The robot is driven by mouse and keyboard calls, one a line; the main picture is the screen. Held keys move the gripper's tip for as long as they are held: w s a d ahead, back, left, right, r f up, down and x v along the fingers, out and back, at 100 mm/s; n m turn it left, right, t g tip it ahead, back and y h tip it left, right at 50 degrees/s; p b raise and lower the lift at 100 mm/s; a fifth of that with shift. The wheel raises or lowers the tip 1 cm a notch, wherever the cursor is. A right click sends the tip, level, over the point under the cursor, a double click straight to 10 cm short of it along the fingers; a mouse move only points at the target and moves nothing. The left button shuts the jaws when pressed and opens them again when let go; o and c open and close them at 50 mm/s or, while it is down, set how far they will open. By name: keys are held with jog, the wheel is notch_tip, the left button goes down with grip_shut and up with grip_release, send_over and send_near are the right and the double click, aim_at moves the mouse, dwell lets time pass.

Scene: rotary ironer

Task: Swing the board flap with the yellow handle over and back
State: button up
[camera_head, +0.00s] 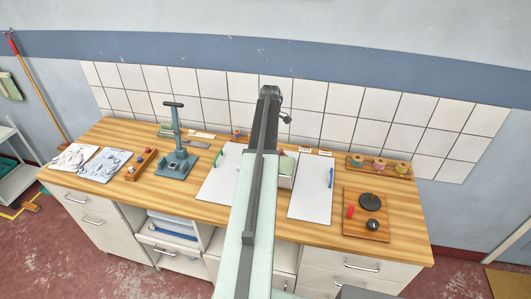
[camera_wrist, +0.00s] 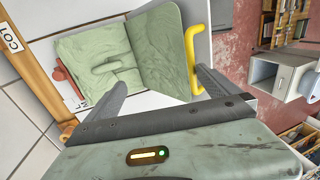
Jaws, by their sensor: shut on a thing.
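In the wrist view a board with a pale green, creased cover lies partly open like a book. Its left half (camera_wrist: 95,62) faces me. Its right half, the flap (camera_wrist: 168,45), stands at an angle to it. The yellow handle (camera_wrist: 191,50) is a bent bar at the flap's right edge. My gripper (camera_wrist: 160,77) is at the near edge of the board, its right finger against the handle's lower end. The fingers look spaced apart, and the exact grip is hard to see. In the head view my arm hides the gripper and most of this board.
In the head view a white board with a green bar (camera_head: 219,155) lies left of my arm, and one with a blue bar (camera_head: 303,171) lies right. A press stand (camera_head: 176,150), folded cloths (camera_head: 103,164), a spool rack (camera_head: 378,167) and a wooden tray (camera_head: 353,226) share the bench.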

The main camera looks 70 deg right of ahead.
jog(key=d, duration=0.3)
jog(key=shift+r+p, duration=0.25)
jog(key=shift+p, duration=0.1)
jog(key=shift+c, duration=0.2)
jog(key=shift+d+r+p, duration=0.25)
jog(key=shift+d, duration=0.35)
jog(key=shift+d+r+p, duration=0.2)
jog(key=shift+d+r, duration=0.05)
jog(key=shift+d, duration=0.35)
jog(key=c, duration=0.8)
jog(key=shift+o, duration=0.2)
jog(key=d, duration=0.2)
jog(key=d+p, duration=0.1)
jog(key=shift+w+d+r, duration=0.25)
jog(key=shift+d+r, duration=0.05)
jog(key=shift+d, duration=0.05)
jog(key=p+v, duration=0.7)
jog(key=v, duration=0.1)
jog(key=shift+p, duration=0.4)
jog(key=shift+f, duration=0.1)
